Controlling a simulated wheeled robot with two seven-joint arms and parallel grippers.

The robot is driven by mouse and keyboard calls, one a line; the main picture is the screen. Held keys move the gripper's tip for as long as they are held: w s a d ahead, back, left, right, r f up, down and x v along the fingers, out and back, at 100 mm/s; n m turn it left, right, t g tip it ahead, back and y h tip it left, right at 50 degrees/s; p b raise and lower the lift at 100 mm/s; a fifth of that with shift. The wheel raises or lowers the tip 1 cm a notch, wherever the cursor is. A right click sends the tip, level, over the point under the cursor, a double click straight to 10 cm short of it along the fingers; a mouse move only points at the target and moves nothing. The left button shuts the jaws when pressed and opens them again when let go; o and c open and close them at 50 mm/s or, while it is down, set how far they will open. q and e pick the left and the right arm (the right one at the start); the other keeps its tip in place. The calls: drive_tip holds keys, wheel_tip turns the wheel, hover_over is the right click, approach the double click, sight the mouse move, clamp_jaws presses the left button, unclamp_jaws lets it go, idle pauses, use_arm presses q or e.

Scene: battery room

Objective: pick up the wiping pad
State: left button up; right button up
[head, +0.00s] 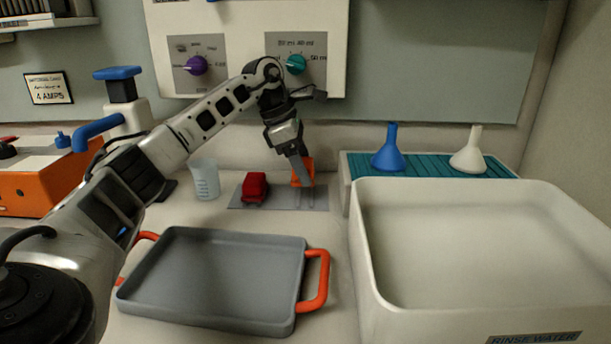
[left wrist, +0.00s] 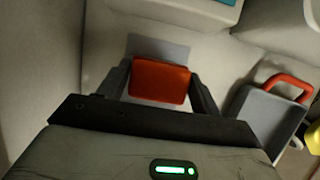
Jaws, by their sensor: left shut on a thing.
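My left gripper (head: 304,178) is shut on an orange block-like thing, which I take for the wiping pad (head: 297,166). In the left wrist view the pad (left wrist: 158,82) sits between the two fingers, one on each side of it. It is at the right part of a flat grey mat (head: 236,206), and I cannot tell whether it touches the mat. A red block-like thing (head: 255,187) lies on the mat to the left of the pad. My right gripper is not in view.
A grey tray (head: 215,318) with orange handles stands in front of the mat. A large white basin (head: 480,312) is at the right. A clear beaker (head: 205,182) stands left of the mat. Blue (head: 388,152) and white (head: 469,153) funnels stand on a teal rack (head: 430,166).

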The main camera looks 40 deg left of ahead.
use_arm(q)
drive_tip(key=s+a+r, duration=0.5)
drive_tip(key=s+r, duration=0.4)
drive_tip(key=s, duration=0.3)
drive_tip(key=shift+s+a, duration=0.15)
drive_tip(key=shift+a, duration=0.05)
drive_tip(key=shift+o, duration=0.6)
idle(0.6)
